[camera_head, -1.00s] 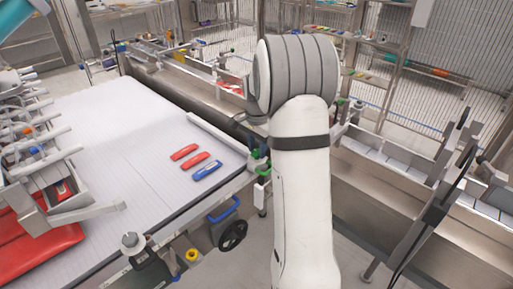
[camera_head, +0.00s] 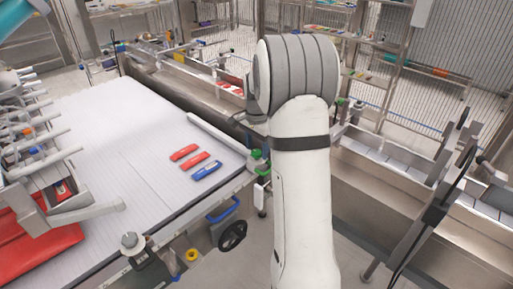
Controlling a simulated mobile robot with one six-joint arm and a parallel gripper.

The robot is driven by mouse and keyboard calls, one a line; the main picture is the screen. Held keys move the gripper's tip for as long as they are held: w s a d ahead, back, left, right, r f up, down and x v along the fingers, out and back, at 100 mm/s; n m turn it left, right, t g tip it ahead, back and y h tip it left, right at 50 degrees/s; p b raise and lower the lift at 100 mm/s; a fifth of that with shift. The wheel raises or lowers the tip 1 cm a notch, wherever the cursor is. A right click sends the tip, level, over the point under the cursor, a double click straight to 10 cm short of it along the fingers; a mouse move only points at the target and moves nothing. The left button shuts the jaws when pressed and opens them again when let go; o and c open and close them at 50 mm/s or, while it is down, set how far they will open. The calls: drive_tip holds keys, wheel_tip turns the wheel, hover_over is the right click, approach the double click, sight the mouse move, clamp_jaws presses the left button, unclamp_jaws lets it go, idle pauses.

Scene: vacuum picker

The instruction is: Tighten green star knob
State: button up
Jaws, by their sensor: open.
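Green parts (camera_head: 257,157) sit at the right edge of the white conveyor, near the end of a pale guide rail, just left of my arm. They are too small to tell whether one is the star knob. A smaller green spot (camera_head: 342,101) shows just right of my arm, by the metal rail behind. My arm rises through the middle of the view and bends away at its grey ribbed joint. My gripper is not visible; the arm may hide it.
Two red packs and a blue one (camera_head: 207,170) lie on the white conveyor (camera_head: 120,130). A vacuum picker frame (camera_head: 85,212) hangs at left over red material. A black handwheel (camera_head: 232,235) is below the conveyor edge. A steel channel (camera_head: 370,205) runs at right.

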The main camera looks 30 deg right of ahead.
sight(256, 152)
wheel_tip(256, 152, up, 7)
drive_tip(key=shift+r, duration=0.25)
drive_tip(key=shift+a, duration=0.1)
idle(0.4)
drive_tip(key=s+a+r+n+t, duration=0.1)
drive_tip(key=s+a+r+n, duration=0.15)
drive_tip(key=s+a, duration=0.25)
drive_tip(key=s+a+r+n, duration=0.1)
drive_tip(key=s+a+n, duration=0.3)
drive_tip(key=s, duration=0.2)
drive_tip(key=s+a+f+n+t, duration=0.1)
drive_tip(key=s+a+f+n, duration=0.1)
drive_tip(key=s, duration=0.5)
drive_tip(key=s+a+f+n, duration=0.1)
drive_tip(key=s+a+n, duration=0.4)
drive_tip(key=s, duration=0.3)
drive_tip(key=shift+s+a+f+n+t, duration=0.15)
drive_tip(key=shift+f+n+t, duration=0.2)
drive_tip(key=shift+t, duration=0.05)
